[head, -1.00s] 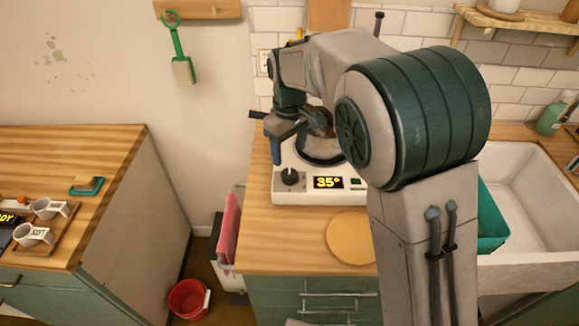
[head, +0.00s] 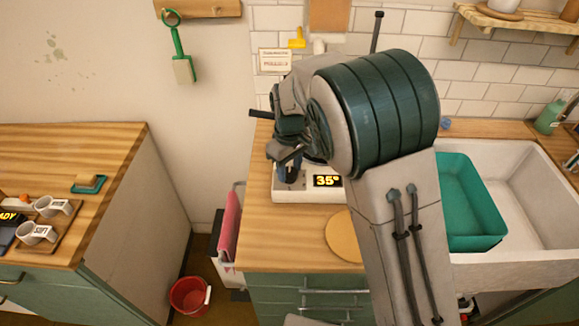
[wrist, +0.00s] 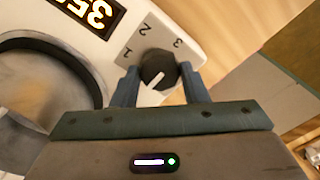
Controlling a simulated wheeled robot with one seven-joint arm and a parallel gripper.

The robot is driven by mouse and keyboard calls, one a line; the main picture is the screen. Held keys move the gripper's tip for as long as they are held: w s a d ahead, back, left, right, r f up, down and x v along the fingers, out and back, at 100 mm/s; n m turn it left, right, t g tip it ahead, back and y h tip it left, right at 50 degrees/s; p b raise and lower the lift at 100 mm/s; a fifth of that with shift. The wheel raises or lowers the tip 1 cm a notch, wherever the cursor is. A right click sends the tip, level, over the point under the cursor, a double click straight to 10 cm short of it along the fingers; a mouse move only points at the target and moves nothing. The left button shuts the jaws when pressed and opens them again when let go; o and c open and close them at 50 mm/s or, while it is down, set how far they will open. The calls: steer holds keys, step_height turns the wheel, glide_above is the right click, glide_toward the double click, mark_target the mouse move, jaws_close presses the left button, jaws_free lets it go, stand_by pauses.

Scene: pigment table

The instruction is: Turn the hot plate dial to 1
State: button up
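The dial's white mark points down and left in that view, away from all three numbers. My gripper (wrist: 158,78) has one blue finger on each side of the dial. The fingers sit close against it and look shut on it. In the head view my gripper (head: 288,172) is low over the hot plate's front left corner and mostly hides the dial.
A round wooden board (head: 342,236) lies on the counter in front of the hot plate. A green tub (head: 468,205) stands in the sink (head: 530,200) at right. The wooden counter left of the hot plate (head: 255,210) is clear.

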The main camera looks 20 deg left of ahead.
mark_target(289, 171)
steer(key=shift+m, duration=0.4)
steer(key=m, duration=0.4)
steer(key=shift+m+b, duration=0.35)
steer(key=shift+m, duration=0.05)
steer(key=m, duration=0.5)
steer(key=shift+m, duration=0.4)
steer(key=shift+r+m, duration=0.1)
steer(key=shift+m, duration=0.2)
steer(key=o, duration=1)
step_height(289, 171, up, 14)
steer(key=shift+f+b, duration=0.1)
steer(key=shift+b, duration=0.8)
